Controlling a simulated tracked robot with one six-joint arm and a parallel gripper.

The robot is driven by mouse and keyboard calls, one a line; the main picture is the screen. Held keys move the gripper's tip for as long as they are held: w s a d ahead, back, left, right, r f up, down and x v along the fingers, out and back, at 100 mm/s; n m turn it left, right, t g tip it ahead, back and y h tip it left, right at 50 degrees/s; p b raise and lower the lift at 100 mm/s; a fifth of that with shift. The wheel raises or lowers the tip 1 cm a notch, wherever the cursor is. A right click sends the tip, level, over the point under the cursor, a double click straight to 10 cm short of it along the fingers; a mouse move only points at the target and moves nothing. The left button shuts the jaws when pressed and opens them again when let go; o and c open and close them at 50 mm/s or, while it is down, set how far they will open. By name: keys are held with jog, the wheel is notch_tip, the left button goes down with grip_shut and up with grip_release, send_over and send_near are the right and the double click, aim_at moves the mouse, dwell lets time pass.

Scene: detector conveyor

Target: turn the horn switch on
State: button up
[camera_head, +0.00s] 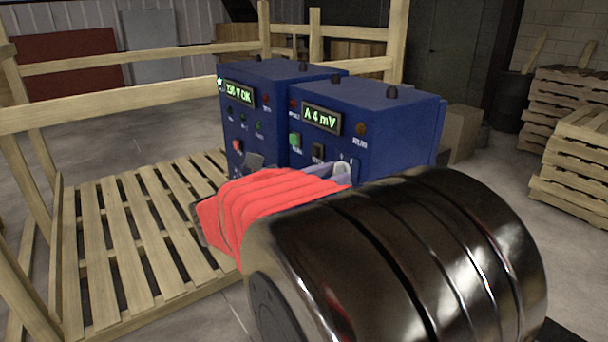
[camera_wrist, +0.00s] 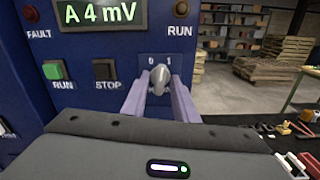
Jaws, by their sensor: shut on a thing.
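The horn switch (camera_wrist: 159,76) is a grey rotary knob on the front of a blue control box, below the small marks 0 and 1. No horn label is readable, and I cannot tell clearly which mark the knob points to. My gripper (camera_wrist: 160,88) has its two pale purple fingers on either side of the knob, shut on it. In the head view the knob (camera_head: 342,169) shows only in part, behind my fingers (camera_head: 322,172) and the red and black arm.
The right blue box (camera_head: 395,118) has a display reading "A 4 mV", a green RUN button (camera_wrist: 54,70) and a dark STOP button (camera_wrist: 106,70). A second blue box (camera_head: 262,77) stands to its left. Wooden railings (camera_head: 120,104), a slatted pallet (camera_head: 125,235) and stacked pallets (camera_head: 570,125) surround them.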

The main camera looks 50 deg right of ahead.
jog(key=shift+f+m, duration=0.1)
jog(key=shift+m, duration=2.1)
jog(key=o, duration=0.7)
jog(key=shift+c, duration=0.2)
jog(key=shift+w+a, duration=0.1)
jog(key=shift+a, duration=0.05)
jog(key=v, duration=1.3)
jog(key=shift+a, duration=0.25)
